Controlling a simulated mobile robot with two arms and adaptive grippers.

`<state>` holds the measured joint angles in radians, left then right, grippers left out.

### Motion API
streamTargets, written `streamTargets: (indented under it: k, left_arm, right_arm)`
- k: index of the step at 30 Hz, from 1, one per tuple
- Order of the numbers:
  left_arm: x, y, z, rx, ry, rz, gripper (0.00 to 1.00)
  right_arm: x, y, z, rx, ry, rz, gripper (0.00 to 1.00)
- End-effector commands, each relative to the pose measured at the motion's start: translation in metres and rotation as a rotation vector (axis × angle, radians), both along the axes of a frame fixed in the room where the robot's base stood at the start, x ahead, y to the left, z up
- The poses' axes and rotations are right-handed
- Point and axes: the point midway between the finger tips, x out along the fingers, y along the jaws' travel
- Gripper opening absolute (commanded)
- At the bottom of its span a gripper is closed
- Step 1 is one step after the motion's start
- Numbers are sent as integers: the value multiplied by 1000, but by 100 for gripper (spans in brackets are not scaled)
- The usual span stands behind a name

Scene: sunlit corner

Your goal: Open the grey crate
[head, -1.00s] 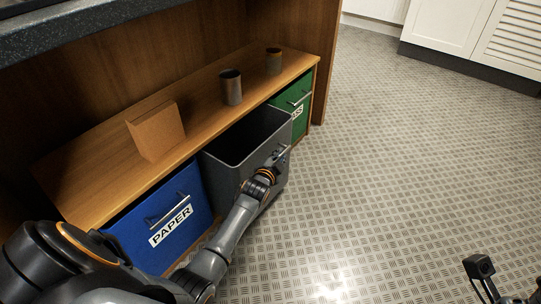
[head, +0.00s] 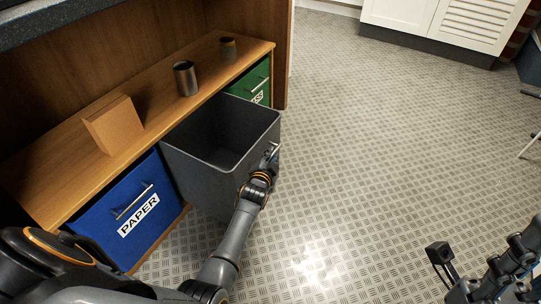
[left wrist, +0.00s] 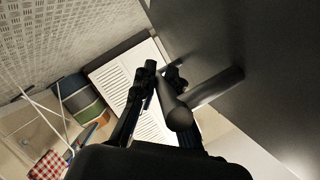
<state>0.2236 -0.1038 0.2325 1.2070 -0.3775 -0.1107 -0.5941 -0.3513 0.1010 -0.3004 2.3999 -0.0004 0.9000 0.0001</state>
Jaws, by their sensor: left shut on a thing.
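The grey crate (head: 200,182) is pulled well out of the wooden unit, between the blue and green bins. Its open top shows a dark inside that looks empty. My left gripper (head: 271,156) is at the handle on the crate's front face, shut on it. In the left wrist view the fingers (left wrist: 160,78) close around the handle (left wrist: 214,90), next to the crate's dark front (left wrist: 280,70). The fingers partly hide the handle. My right gripper (head: 440,262) is at the lower right, away from the crate; its jaw opening is unclear.
A blue PAPER bin (head: 122,215) and a green bin (head: 252,84) flank the crate. The patterned floor (head: 370,150) in front is clear.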

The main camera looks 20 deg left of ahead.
Motion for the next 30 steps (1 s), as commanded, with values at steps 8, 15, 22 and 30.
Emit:
streamTargets:
  k: [8, 15, 22, 30]
  left_arm:
    - [0, 0, -1, 0, 1, 0, 35]
    - [-1, 0, 0, 0, 0, 0, 35]
    - [-16, -3, 3, 1, 2, 0, 35]
    - [-60, -12, 15, 0, 2, -1, 35]
  right_arm:
    - [0, 0, 0, 0, 0, 0, 40]
    - [0, -1, 1, 3, -4, -1, 40]
    - [0, -1, 1, 2, -3, -1, 40]
    - [0, 0, 0, 1, -2, -1, 40]
